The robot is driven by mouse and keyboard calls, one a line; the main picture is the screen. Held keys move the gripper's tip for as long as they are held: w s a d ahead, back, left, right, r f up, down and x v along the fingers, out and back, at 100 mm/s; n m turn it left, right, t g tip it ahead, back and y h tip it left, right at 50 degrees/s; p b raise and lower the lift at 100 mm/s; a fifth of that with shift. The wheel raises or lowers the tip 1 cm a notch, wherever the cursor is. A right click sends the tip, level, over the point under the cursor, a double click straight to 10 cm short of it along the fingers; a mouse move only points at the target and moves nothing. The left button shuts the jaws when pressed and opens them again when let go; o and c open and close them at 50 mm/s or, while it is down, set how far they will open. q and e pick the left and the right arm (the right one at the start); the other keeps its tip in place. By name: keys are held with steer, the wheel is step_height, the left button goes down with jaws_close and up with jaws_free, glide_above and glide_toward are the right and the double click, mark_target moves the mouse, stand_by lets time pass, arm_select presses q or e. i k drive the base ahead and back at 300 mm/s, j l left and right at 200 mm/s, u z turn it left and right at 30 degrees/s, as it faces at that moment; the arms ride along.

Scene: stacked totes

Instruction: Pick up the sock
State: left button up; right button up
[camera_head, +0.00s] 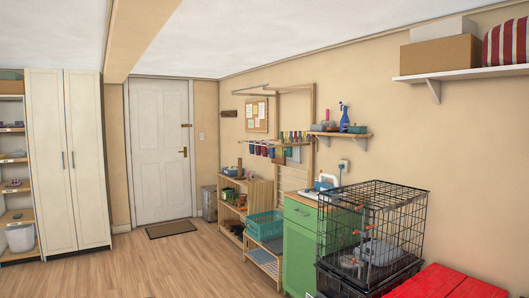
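I cannot make out a sock for certain in the head view. Several small coloured items (292,137) hang in a row from a wall rack on the right-hand wall, too small to tell what they are. A teal basket (265,225) stands on a low slatted wooden rack, and its contents are not clear. Neither of my grippers is in view.
A green cabinet (300,247), a black wire cage (372,225) and a red surface (446,284) line the right side. A white door (160,148) with a doormat (171,229) and a tall white cabinet (66,160) stand farther back. The wooden floor (150,268) between is clear.

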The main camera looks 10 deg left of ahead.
mark_target(263, 150)
steer(key=i+j+u, duration=0.15)
steer(key=i+u, duration=0.2)
steer(key=i, duration=0.15)
steer(key=i+u, duration=0.3)
steer(key=i, duration=0.25)
steer(key=i+l+u, duration=0.2)
steer(key=i+u, duration=0.15)
steer(key=i, duration=1.25)
steer(key=i+j+z, duration=0.15)
steer(key=i, duration=0.95)
